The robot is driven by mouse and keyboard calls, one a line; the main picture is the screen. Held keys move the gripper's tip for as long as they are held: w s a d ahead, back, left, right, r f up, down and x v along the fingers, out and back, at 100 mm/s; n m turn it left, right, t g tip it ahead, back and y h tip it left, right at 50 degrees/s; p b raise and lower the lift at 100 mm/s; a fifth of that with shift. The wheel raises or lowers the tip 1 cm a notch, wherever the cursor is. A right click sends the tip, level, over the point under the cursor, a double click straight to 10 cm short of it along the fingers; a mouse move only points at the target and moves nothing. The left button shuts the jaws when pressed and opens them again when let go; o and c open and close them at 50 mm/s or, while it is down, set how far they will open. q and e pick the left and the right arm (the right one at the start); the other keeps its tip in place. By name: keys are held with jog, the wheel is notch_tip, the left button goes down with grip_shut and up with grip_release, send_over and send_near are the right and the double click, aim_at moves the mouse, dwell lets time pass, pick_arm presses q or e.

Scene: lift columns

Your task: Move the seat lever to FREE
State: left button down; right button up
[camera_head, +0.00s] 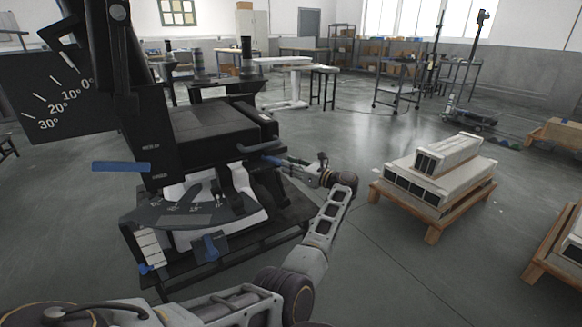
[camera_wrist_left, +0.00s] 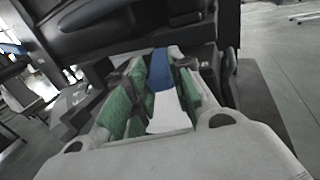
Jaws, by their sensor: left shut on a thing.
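A large black seat-like machine (camera_head: 205,130) stands on a dark base frame at the left of the head view. A blue lever (camera_head: 260,147) sticks out from its right side, below the black top. My left gripper (camera_head: 284,161) reaches it from the right. In the wrist view the green-padded fingers of my left gripper (camera_wrist_left: 158,103) are shut around the blue lever (camera_wrist_left: 160,70), one finger on each side. The lever's inner end is hidden, and I cannot read any FREE mark. My right gripper is not in view.
A black plate (camera_head: 60,100) shows 0°, 10°, 20° and 30° marks. Other blue handles are at the machine's left side (camera_head: 121,166) and low front (camera_head: 212,246). A wooden pallet (camera_head: 430,219) with long pale blocks stands right. Floor between is clear.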

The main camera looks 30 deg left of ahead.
pick_arm(q)
jog(key=shift+w+r, duration=0.1)
dwell(0.3)
jog(key=c, duration=1.2)
grip_release()
jog(key=shift+c, duration=0.2)
jog(key=shift+d, duration=0.2)
jog(key=s+d, duration=0.1)
jog(key=d, duration=0.6)
